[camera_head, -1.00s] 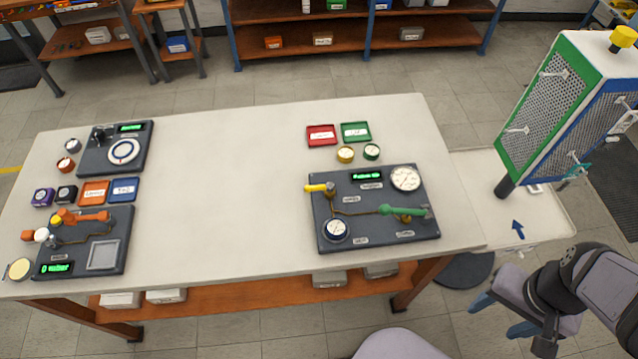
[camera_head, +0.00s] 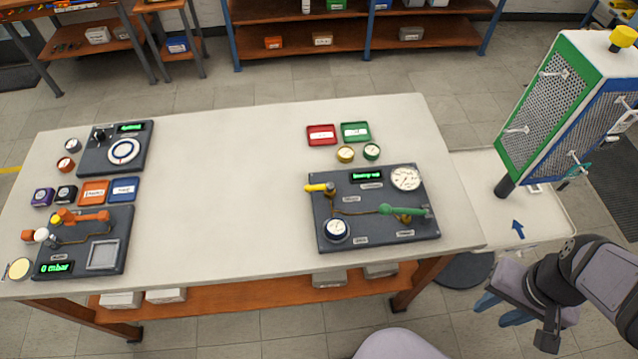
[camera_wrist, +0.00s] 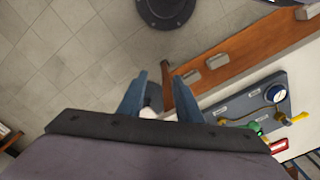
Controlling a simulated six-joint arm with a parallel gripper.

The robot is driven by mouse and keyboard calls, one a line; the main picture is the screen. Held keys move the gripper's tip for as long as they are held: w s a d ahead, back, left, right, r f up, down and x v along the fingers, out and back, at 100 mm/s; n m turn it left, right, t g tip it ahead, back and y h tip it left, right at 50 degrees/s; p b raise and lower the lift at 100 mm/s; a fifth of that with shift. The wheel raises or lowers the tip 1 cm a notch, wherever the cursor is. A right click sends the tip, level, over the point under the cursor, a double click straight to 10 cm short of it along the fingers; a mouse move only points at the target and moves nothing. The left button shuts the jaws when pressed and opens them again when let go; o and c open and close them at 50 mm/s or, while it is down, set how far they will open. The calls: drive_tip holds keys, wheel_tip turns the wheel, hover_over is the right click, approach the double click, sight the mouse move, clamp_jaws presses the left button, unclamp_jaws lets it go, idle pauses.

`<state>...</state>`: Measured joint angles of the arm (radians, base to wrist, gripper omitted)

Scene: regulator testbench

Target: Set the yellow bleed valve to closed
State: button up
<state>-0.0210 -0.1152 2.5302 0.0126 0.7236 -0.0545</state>
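The yellow bleed valve (camera_head: 318,188) is on the upper left of the dark regulator panel (camera_head: 340,180). Its yellow handle points left, out over the panel's edge. In the wrist view the yellow handle (camera_wrist: 299,117) shows at the right edge. A green-handled valve (camera_head: 403,210) is on the same panel, lower right, its handle lying roughly sideways. My gripper (camera_head: 501,309) is off the table's right front side, well away from the panel. In the wrist view my gripper (camera_wrist: 160,88) has its two blue fingers apart with nothing between them.
A tall mesh cage (camera_head: 560,110) stands to the right. The table's middle is clear.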

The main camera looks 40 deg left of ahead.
drive_tip(key=w+a+n+y+b, duration=0.1)
drive_tip(key=w+a+n+b, duration=0.1)
drive_tip(key=w+a+n, duration=0.8)
drive_tip(key=n+g+y+b, duration=0.2)
drive_tip(key=n+y, duration=0.1)
drive_tip(key=n, duration=1.4)
approach(316, 187)
drive_tip(key=shift+p+x, duration=1.5)
drive_tip(key=shift+x, duration=2.35)
clamp_jaws()
